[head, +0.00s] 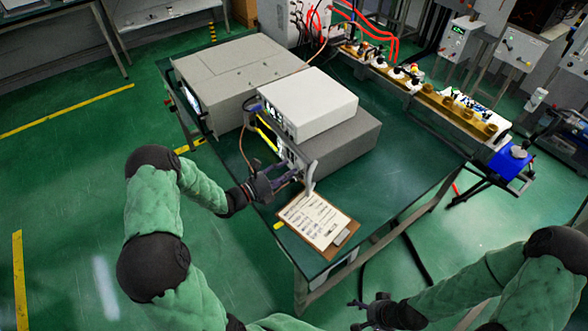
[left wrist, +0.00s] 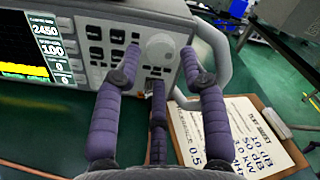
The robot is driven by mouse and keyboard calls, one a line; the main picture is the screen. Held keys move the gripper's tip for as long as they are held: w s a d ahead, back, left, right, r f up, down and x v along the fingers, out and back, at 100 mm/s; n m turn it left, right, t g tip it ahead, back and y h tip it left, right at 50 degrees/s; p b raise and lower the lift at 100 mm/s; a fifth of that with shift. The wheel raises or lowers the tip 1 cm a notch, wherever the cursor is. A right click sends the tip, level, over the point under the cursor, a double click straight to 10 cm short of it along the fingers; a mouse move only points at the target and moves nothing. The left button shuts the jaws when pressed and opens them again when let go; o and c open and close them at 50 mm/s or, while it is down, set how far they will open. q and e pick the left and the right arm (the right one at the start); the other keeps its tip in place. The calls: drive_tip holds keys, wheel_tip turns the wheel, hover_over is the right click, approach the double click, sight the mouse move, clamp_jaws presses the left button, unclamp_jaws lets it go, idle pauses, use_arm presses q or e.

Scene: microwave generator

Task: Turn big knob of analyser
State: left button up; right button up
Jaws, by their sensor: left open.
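The analyser (head: 345,142) is a grey box on the green table. Its front panel also shows in the left wrist view (left wrist: 80,45), with a lit screen, dark buttons and a large pale round knob (left wrist: 160,46) near its right end. My left gripper (head: 284,176) is in front of that panel. In the left wrist view its purple fingers (left wrist: 160,62) are open, one to the left and one to the right of the knob, with a third below. I cannot tell whether they touch it. My right gripper (head: 374,309) is low in the head view, away from the table; its opening is unclear.
A white instrument (head: 310,103) sits on the analyser, and a larger grey unit (head: 235,72) stands behind to the left. A pale handle (left wrist: 216,55) stands right of the knob. A clipboard (head: 316,220) lies on the table below the panel.

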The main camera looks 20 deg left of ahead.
sight(297, 166)
use_arm(q)
drive_tip(key=shift+x, duration=1.55)
clamp_jaws()
drive_tip(key=shift+m, duration=0.3)
drive_tip(key=m, duration=0.2)
drive_tip(key=shift+m+b, duration=0.4)
drive_tip(key=m, duration=0.2)
drive_tip(key=shift+m, duration=0.4)
drive_tip(key=m+b, duration=0.2)
drive_tip(key=m, duration=0.3)
